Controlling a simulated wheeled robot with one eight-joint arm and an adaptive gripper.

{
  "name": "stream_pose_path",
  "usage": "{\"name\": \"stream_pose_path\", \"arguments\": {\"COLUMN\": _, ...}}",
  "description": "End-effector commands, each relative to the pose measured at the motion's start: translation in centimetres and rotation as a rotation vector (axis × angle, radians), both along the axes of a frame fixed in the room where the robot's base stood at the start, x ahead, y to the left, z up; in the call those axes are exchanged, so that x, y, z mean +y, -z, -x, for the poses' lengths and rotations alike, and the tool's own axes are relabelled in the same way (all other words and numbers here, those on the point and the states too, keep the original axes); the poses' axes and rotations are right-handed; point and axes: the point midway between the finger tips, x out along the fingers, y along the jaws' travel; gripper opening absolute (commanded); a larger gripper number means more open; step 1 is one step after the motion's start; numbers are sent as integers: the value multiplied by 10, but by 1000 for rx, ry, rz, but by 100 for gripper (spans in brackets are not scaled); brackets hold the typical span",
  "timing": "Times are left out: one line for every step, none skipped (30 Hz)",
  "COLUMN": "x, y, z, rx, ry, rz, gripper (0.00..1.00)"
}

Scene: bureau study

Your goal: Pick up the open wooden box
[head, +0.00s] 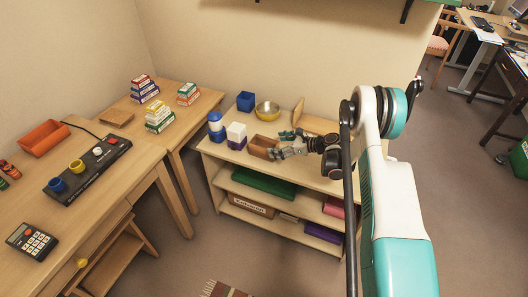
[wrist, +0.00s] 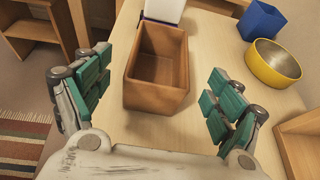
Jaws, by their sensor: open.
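The open wooden box (wrist: 157,97) stands on the light wooden shelf top, brown, empty and with its open side up. In the head view the box (head: 262,147) is near the front edge of the shelf unit, partly hidden by my gripper. My gripper (head: 281,144) is open and just right of the box there. In the wrist view my gripper (wrist: 160,96) has its green-padded fingers spread, one on each side of the box's near end. Neither finger appears to touch the box.
A side table (head: 176,107) adjoins at left.

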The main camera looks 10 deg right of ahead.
Motion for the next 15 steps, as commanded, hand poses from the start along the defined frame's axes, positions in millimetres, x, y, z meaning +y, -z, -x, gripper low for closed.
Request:
{"name": "stream_pose_path", "arguments": {"x": 6, "y": 4, "z": -4, "rx": 0, "ry": -2, "rz": 0, "gripper": 86}}
{"name": "stream_pose_path", "arguments": {"x": 8, "y": 5, "z": -5, "rx": 0, "ry": -1, "rz": 0, "gripper": 86}}
{"name": "stream_pose_path", "arguments": {"x": 10, "y": 6, "z": -7, "rx": 0, "ry": -1, "rz": 0, "gripper": 86}}
{"name": "stream_pose_path", "arguments": {"x": 11, "y": 6, "z": -8, "rx": 0, "ry": -1, "rz": 0, "gripper": 86}}
{"name": "stream_pose_path", "arguments": {"x": 12, "y": 7, "z": -9, "rx": 0, "ry": -1, "rz": 0, "gripper": 86}}
{"name": "stream_pose_path", "arguments": {"x": 13, "y": 7, "z": -10, "rx": -1, "ry": 0, "rz": 1, "gripper": 86}}
{"name": "stream_pose_path", "arguments": {"x": 14, "y": 7, "z": -11, "rx": -1, "ry": 0, "rz": 1, "gripper": 86}}
{"name": "stream_pose_path", "arguments": {"x": 15, "y": 7, "z": -11, "rx": -1, "ry": 0, "rz": 1, "gripper": 86}}
{"name": "stream_pose_path", "arguments": {"x": 17, "y": 8, "z": -13, "rx": 0, "ry": -1, "rz": 0, "gripper": 86}}
{"name": "stream_pose_path", "arguments": {"x": 18, "y": 9, "z": -14, "rx": 0, "ry": -1, "rz": 0, "gripper": 86}}
{"name": "stream_pose_path", "arguments": {"x": 21, "y": 10, "z": -16, "rx": -1, "ry": -2, "rz": 1, "gripper": 86}}
{"name": "stream_pose_path", "arguments": {"x": 24, "y": 12, "z": -19, "rx": 0, "ry": -1, "rz": 0, "gripper": 86}}
{"name": "stream_pose_path", "arguments": {"x": 27, "y": 13, "z": -21, "rx": 0, "ry": -2, "rz": 0, "gripper": 86}}
{"name": "stream_pose_path", "arguments": {"x": 31, "y": 15, "z": -23, "rx": 0, "ry": -2, "rz": 0, "gripper": 86}}
{"name": "stream_pose_path", "arguments": {"x": 36, "y": 17, "z": -27, "rx": 0, "ry": -2, "rz": 0, "gripper": 86}}
